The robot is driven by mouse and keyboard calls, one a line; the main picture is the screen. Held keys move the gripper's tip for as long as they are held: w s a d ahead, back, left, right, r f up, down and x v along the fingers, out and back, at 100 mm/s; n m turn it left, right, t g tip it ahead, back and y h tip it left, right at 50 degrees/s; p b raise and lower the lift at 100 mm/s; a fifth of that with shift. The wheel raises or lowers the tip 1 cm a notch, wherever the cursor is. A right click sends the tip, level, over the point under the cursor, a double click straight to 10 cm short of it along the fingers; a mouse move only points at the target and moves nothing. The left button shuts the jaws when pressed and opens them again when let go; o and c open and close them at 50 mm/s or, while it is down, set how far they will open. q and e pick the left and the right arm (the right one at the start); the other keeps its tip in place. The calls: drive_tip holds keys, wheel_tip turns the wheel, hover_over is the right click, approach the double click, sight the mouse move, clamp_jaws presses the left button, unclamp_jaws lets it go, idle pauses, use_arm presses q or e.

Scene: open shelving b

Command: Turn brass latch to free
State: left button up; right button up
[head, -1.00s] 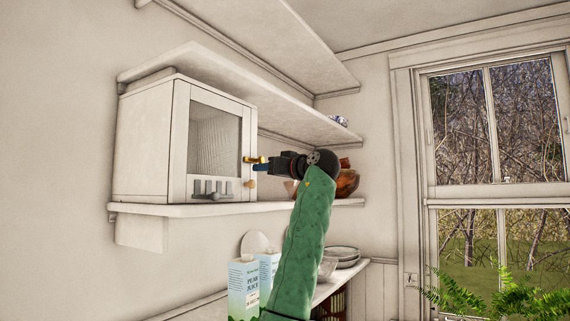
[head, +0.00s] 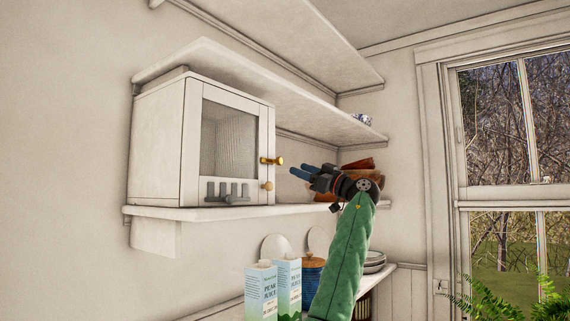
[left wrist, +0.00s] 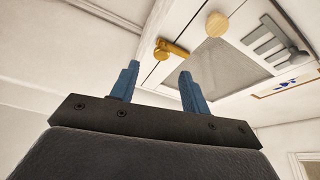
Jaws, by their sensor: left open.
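The brass latch (head: 271,161) is at the right edge of the white cabinet's (head: 160,145) framed door. It lies about level. The door, with a pale textured panel (head: 221,140), looks shut. A small round wooden knob (head: 267,185) is below the latch. My left gripper (head: 298,172), with blue fingers, is open and empty, to the right of the latch and apart from it. In the left wrist view the latch (left wrist: 171,49) appears beyond the spread fingers (left wrist: 159,78), with nothing between them, and the wooden knob (left wrist: 217,24) is above it. My right gripper is not in view.
The cabinet stands on a white wall shelf (head: 200,213), with another shelf (head: 250,88) close above. Grey hooks (head: 228,191) are on its lower front. Brown pottery (head: 358,165) is behind my gripper. Juice cartons (head: 261,290) and plates (head: 375,262) stand below.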

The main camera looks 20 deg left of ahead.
sight(281, 162)
use_arm(q)
drive_tip(key=p+x, duration=0.4)
drive_tip(key=x, duration=0.2)
drive_tip(key=shift+s+a+r, duration=0.1)
drive_tip(key=shift+s+r, duration=0.05)
drive_tip(key=shift+a+r, duration=0.1)
drive_tip(key=shift+a, duration=0.5)
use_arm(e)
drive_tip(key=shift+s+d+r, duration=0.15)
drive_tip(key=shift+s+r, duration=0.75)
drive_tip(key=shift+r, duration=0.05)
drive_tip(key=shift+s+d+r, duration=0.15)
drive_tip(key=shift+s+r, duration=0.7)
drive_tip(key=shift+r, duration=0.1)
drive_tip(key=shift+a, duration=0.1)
use_arm(q)
drive_tip(key=c, duration=1)
